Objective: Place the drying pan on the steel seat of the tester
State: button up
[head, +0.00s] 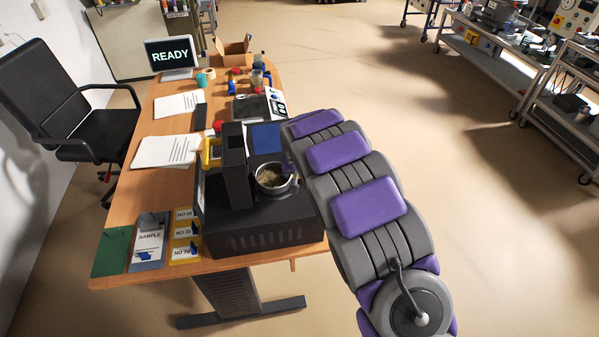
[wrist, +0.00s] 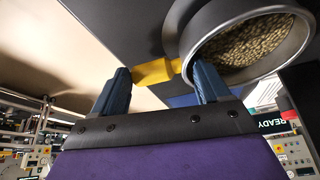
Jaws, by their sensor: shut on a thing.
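The drying pan (head: 271,180) is a round metal dish with tan granules in it. It is over the top of the black tester (head: 265,238), just right of the tester's upright dark block (head: 236,165). My gripper (head: 290,170) is at the pan's right side, partly hidden by my own arm. In the wrist view, the pan (wrist: 190,45) is tilted in the picture beside the fingers, and my gripper (wrist: 160,71) is shut on its yellow handle (wrist: 154,72). The steel seat is hidden. I cannot tell whether the pan touches it.
The tester stands at the desk's (head: 120,240) near right corner. Number cards (head: 185,232), a SAMPLE board (head: 148,245) and a green mat (head: 112,250) lie to its left. Papers (head: 165,151), bottles (head: 257,62) and a READY screen (head: 169,57) are farther back.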

jog(key=shift+a, duration=0.15)
jog(key=shift+d, duration=0.3)
jog(key=shift+a+f, duration=0.2)
jog(key=shift+f, duration=0.25)
jog(key=o, duration=1.2)
jog(key=shift+d, duration=0.1)
jog(key=shift+r+p, duration=2.2)
jog(key=shift+r, duration=5)
jog(key=shift+s+d+f+b, duration=0.1)
jog(key=shift+s+d+b, duration=0.45)
jog(key=shift+s, duration=2)
jog(key=shift+s+d+f+b, duration=0.15)
jog(key=shift+s+d, duration=0.75)
jog(key=shift+s, duration=1.65)
jog(key=shift+s+d+r+b, duration=0.1)
jog(key=shift+s+d+b, duration=0.45)
jog(key=shift+s, duration=2)
